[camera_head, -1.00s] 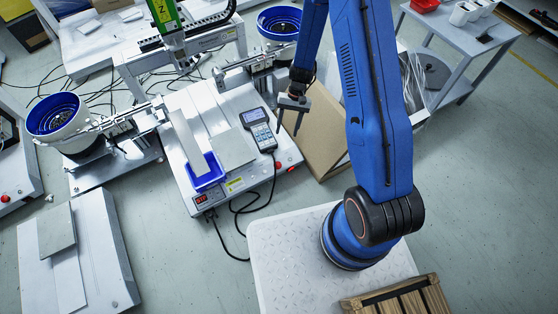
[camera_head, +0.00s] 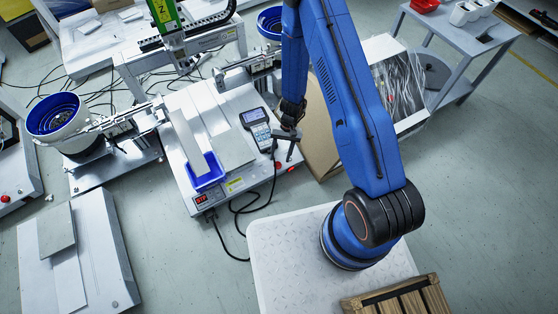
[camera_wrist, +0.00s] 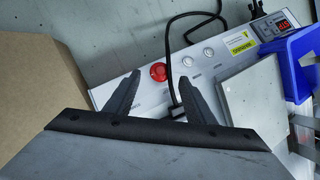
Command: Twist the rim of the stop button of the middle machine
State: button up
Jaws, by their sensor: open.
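The middle machine (camera_head: 243,184) is a light grey box with a screwdriver gantry. Its red stop button (camera_wrist: 158,72) sits on the front panel in the wrist view, a round red cap. In the head view the red button (camera_head: 278,165) shows at the machine's front right corner, close to my fingers. My gripper (camera_wrist: 159,79) is open and empty. In the wrist view its two dark fingers point toward the button, with the cap between the fingertips in the picture. I see no contact, and the height gap is hard to judge.
A handheld pendant (camera_head: 257,122) lies on the machine left of my gripper; a black cable (camera_wrist: 170,50) runs near the right finger. A cardboard box (camera_wrist: 40,75) stands close on the left in the wrist view. A blue bin (camera_head: 205,172) sits on the machine.

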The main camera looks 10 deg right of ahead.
aim_at(280, 163)
jog(key=shift+x, duration=1.6)
jog(key=shift+c, duration=0.3)
jog(key=c, duration=1)
jog(key=shift+s+d+m+t+y, duration=0.1)
jog(key=shift+d+m+t+y, duration=0.2)
jog(key=shift+m+y, duration=0.7)
jog(key=shift+s+d+f+m+t+y, duration=0.1)
jog(key=shift+m+t+y, duration=0.45)
jog(key=shift+m, duration=0.6)
jog(key=shift+s+d+f+m+t+y, duration=0.1)
jog(key=shift+m+t+y, duration=0.4)
jog(key=shift+m, duration=0.65)
